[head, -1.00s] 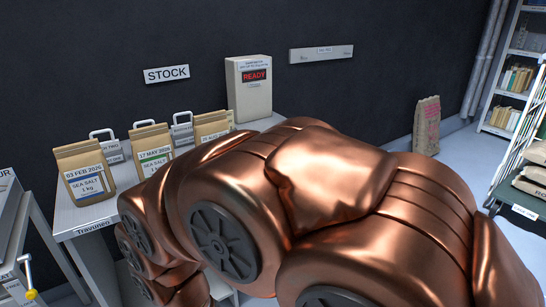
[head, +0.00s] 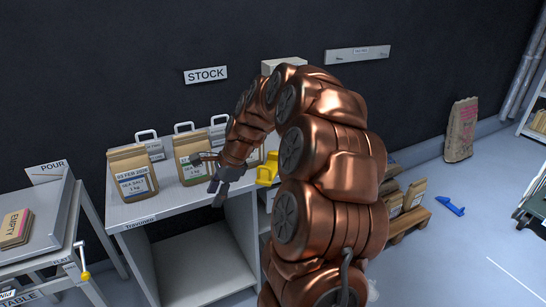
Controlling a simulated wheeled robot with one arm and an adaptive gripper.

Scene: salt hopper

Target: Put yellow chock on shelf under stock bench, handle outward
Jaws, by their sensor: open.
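A yellow block (head: 267,169), which looks like the chock, shows at the right part of the stock bench, beside my arm. My arm hides part of it, and I cannot tell which way its handle points. The white stock bench (head: 150,212) stands under the STOCK sign. Below its top is an open space with a low bottom shelf (head: 205,285), bare where it shows. My gripper (head: 207,180) is open and empty above the bench top, left of the yellow block and in front of the salt bags.
A POUR table (head: 40,240) with a yellow-handled lever (head: 84,275) stands left. At right, a pallet (head: 410,222) with bags and a blue wedge-like piece (head: 451,206) lie on the floor.

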